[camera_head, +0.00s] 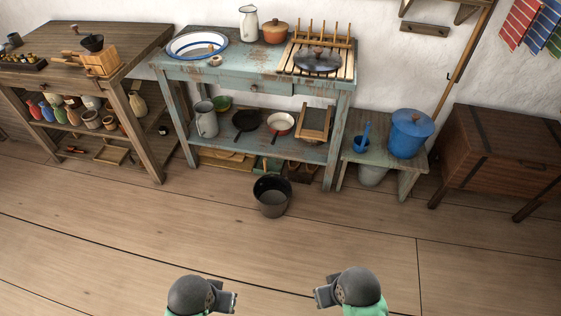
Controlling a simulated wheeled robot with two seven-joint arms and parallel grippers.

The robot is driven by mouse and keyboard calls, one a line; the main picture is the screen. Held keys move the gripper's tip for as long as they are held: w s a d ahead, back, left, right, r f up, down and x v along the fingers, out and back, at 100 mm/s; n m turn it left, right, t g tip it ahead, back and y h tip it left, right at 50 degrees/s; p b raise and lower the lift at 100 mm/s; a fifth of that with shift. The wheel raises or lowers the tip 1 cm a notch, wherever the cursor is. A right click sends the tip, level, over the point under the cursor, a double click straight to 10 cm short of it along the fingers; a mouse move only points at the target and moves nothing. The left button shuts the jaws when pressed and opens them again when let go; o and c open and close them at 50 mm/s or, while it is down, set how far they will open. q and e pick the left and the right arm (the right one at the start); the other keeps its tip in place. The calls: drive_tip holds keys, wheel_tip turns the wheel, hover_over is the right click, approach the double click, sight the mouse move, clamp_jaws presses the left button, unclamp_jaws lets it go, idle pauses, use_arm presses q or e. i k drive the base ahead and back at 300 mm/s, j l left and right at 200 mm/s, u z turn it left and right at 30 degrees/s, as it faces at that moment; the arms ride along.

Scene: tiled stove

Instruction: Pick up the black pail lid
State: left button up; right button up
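A dark round lid (317,60) with a knob on top lies on a slatted wooden rack at the right end of the worn blue table (258,72). It looks like the black pail lid. An uncovered black pail (272,197) stands on the floor in front of that table. My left gripper (232,301) and my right gripper (320,296) are low in the picture, above the floor and far from the lid. Nothing shows between their fingers. Their fingers are too small to tell whether they are open or shut.
Upright wooden pegs (324,32) stand behind the lid, with an orange pot (275,31) to its left. A blue lidded pail (410,136) stands on a low bench at right, beside a wooden chest (500,155). The floor before me is clear except for the black pail.

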sight(314, 58)
drive_tip(key=i+l, duration=0.15)
drive_tip(key=l, duration=0.35)
drive_tip(key=i+l, duration=0.2)
drive_tip(key=l, duration=0.25)
drive_tip(key=i+l+u, duration=0.1)
drive_tip(key=l, duration=0.4)
drive_tip(key=i+l, duration=0.25)
drive_tip(key=l, duration=0.25)
drive_tip(key=i+l, duration=0.15)
drive_tip(key=l, duration=0.35)
drive_tip(key=i+l+u, duration=0.1)
drive_tip(key=l, duration=0.4)
drive_tip(key=i+l, duration=0.2)
drive_tip(key=l, duration=0.3)
drive_tip(key=i+l, duration=0.15)
drive_tip(key=l, duration=0.35)
